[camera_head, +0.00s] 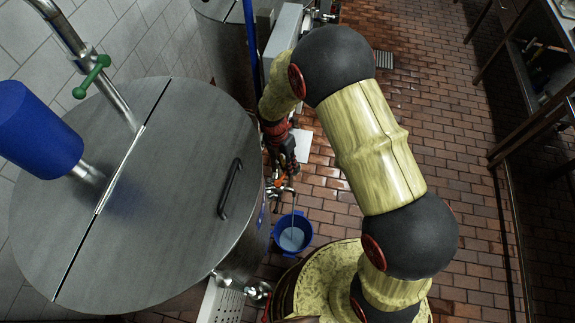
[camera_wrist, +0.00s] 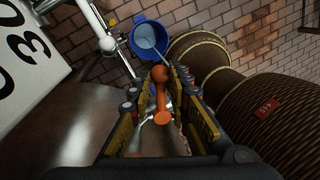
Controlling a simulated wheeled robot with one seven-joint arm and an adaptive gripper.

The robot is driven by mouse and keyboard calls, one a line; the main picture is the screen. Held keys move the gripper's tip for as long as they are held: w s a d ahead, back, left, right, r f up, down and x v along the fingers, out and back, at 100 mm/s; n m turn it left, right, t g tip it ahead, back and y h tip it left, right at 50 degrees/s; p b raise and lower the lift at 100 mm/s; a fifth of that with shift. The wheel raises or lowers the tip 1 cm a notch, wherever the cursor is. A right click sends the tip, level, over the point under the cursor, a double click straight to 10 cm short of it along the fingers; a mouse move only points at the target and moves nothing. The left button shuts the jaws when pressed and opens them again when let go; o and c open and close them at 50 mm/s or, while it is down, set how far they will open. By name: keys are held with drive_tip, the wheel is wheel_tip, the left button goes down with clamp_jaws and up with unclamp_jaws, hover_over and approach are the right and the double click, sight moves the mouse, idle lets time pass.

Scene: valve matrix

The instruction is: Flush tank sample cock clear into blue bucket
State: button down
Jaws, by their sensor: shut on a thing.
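The steel tank (camera_head: 180,190) fills the left of the head view. The sample cock (camera_head: 289,191) sticks out from its right side, and a thin pale stream falls from it into the blue bucket (camera_head: 279,237). The bucket stands on the floor below with pale liquid in it; it also shows at the top of the wrist view (camera_wrist: 137,45). My gripper (camera_head: 281,168) is at the cock. In the wrist view my gripper (camera_wrist: 159,92) has its fingers on either side of the cock's orange handle (camera_wrist: 161,100) and is shut on it. The handle's exact contact is partly hidden.
A round basket-like base (camera_head: 325,283) stands close to the bucket. A blue cylinder (camera_head: 40,130) and a pipe with a green handle (camera_head: 92,76) rise over the tank lid. A metal bench (camera_head: 540,125) stands at right. The brick floor (camera_head: 480,230) between is clear and wet.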

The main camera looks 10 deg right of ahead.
drive_tip(key=c, duration=1.9)
unclamp_jaws()
drive_tip(key=shift+s+d+f+m+b, duration=0.15)
drive_tip(key=shift+s+d+m+b, duration=0.2)
drive_tip(key=shift+m+b, duration=0.45)
drive_tip(key=s+m+b, duration=0.1)
drive_tip(key=s+m, duration=0.1)
drive_tip(key=m, duration=0.2)
drive_tip(key=s+d+m+y+b, duration=0.1)
drive_tip(key=s+m, duration=0.1)
drive_tip(key=m, duration=0.2)
drive_tip(key=s+m+y+b, duration=0.1)
drive_tip(key=s+m, duration=0.1)
drive_tip(key=m, duration=0.2)
drive_tip(key=shift+s+d+g+b, duration=0.3)
drive_tip(key=shift+d+b, duration=0.05)
drive_tip(key=shift+b, duration=0.05)
drive_tip(key=r, duration=0.2)
drive_tip(key=w+r+p, duration=0.1)
drive_tip(key=r, duration=0.2)
drive_tip(key=r+p, duration=0.1)
drive_tip(key=r, duration=0.2)
drive_tip(key=shift+w+d, duration=0.25)
drive_tip(key=shift+w, duration=0.05)
